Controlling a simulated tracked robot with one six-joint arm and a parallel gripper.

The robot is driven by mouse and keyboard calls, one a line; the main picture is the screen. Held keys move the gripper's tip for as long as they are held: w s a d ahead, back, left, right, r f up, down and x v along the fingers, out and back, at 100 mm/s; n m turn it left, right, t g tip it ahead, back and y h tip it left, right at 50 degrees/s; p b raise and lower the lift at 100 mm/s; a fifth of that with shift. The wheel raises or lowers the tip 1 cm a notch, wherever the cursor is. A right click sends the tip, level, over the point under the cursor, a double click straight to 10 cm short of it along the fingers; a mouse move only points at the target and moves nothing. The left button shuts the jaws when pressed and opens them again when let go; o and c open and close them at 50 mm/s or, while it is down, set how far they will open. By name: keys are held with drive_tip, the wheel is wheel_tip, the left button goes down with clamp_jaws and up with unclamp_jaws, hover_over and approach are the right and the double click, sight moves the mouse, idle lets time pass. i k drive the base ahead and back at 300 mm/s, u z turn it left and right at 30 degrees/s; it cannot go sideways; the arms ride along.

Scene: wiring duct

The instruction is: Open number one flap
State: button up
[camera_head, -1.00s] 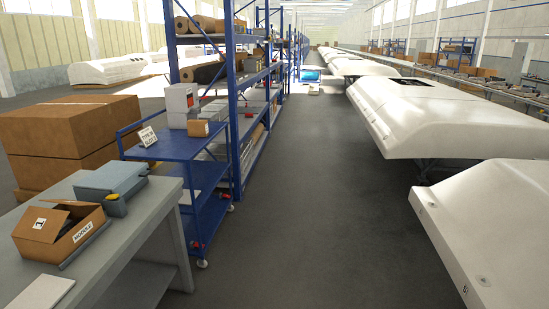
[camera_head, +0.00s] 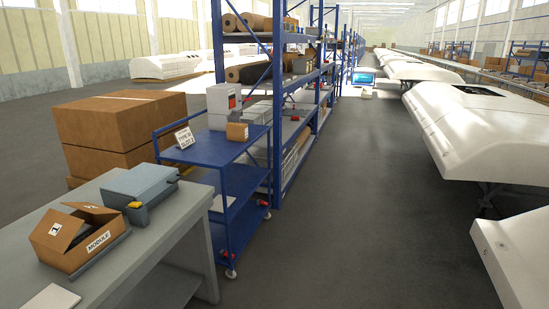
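An open cardboard box (camera_head: 80,238) sits on the grey table at the lower left. It carries a white label with a "1"-like mark on one side and a "MODULE" label on another. Its brown flaps (camera_head: 92,212) stand partly raised at the top, and dark contents show between them. Whether one of these is the number one flap I cannot tell. My gripper is not in this view.
A grey table (camera_head: 185,232) bears a grey case (camera_head: 140,187) and a white sheet (camera_head: 52,298). A blue cart (camera_head: 215,150) and blue shelving (camera_head: 277,110) stand beyond it. Large white shells (camera_head: 465,130) line the right. The grey aisle floor (camera_head: 375,200) is clear.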

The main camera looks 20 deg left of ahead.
sight(56, 231)
drive_tip(key=u, duration=0.3)
drive_tip(key=i, duration=0.7)
drive_tip(key=u, duration=0.7)
drive_tip(key=i, duration=0.55)
drive_tip(key=u, duration=0.8)
drive_tip(key=i, duration=0.55)
drive_tip(key=u, duration=0.7)
drive_tip(key=i, duration=0.75)
drive_tip(key=u, duration=1.55)
